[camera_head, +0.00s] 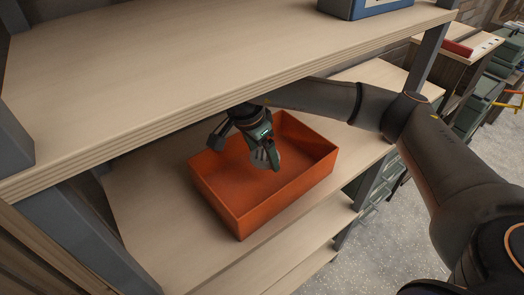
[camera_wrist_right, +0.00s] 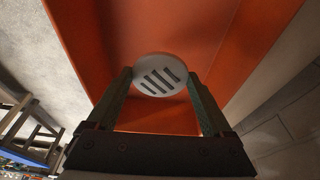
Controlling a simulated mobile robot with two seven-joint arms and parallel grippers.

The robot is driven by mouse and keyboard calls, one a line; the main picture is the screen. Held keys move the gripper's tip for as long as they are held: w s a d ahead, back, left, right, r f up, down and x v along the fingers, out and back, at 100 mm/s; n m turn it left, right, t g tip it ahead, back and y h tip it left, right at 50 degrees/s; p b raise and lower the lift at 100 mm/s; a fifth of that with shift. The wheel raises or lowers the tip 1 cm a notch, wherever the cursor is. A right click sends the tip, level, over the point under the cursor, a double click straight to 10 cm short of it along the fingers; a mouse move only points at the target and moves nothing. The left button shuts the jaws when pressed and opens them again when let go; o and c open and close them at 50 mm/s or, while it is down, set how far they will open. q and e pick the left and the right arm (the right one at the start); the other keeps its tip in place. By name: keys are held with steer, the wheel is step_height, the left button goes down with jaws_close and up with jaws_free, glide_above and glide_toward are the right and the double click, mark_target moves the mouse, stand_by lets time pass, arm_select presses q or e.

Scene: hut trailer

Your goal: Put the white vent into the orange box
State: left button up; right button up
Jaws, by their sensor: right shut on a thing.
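The orange box (camera_head: 238,226) stands open on a wooden shelf in the head view. My right gripper (camera_head: 268,152) reaches in under the upper shelf and hangs over the inside of the box. In the right wrist view, the white vent (camera_wrist_right: 158,74) is a round disc with several dark slots. It sits between the fingertips of my right gripper (camera_wrist_right: 159,80), which is shut on it. The orange floor and walls of the box fill the view behind the vent. My left gripper is not in view.
The upper shelf (camera_head: 200,60) runs above and in front of the box, close over my right gripper. A blue case (camera_head: 365,8) sits on it. A grey shelf post (camera_head: 428,55) stands on the right. The lower shelf (camera_head: 155,215) is bare left of the box.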

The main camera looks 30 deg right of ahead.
steer(key=shift+f+b, duration=0.35)
steer(key=shift+f, duration=0.1)
steer(key=o, duration=1.2)
steer(key=shift+r, duration=0.1)
steer(key=shift+o, duration=0.2)
steer(key=shift+r, duration=0.1)
steer(key=shift+r+p, duration=0.2)
steer(key=shift+p, duration=0.2)
steer(key=shift+v, duration=0.95)
steer(key=s+a+b, duration=0.2)
steer(key=a, duration=0.9)
steer(key=shift+a, duration=0.3)
steer(key=shift+s, duration=0.1)
